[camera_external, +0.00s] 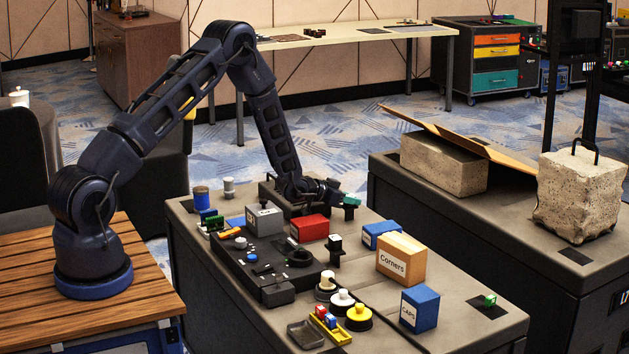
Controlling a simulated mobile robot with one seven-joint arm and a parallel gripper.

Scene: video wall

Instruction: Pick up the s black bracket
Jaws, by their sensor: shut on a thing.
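My gripper (326,190) is low over the far end of the grey worktable (455,308), at the end of my dark blue arm. It is shut on a small dark piece. The fingertips and the piece blend together, so I cannot tell its shape or whether it is the s black bracket. I cannot tell if the piece touches the table. Just right of my gripper stands a dark block with a teal top (351,201). A small black upright part with a pale top (334,246) stands nearer the camera.
A red box (310,228), a grey box (265,221) and a blue box (381,235) stand near my gripper. A Corners box (400,259) and a Caps box (419,308) are further right.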

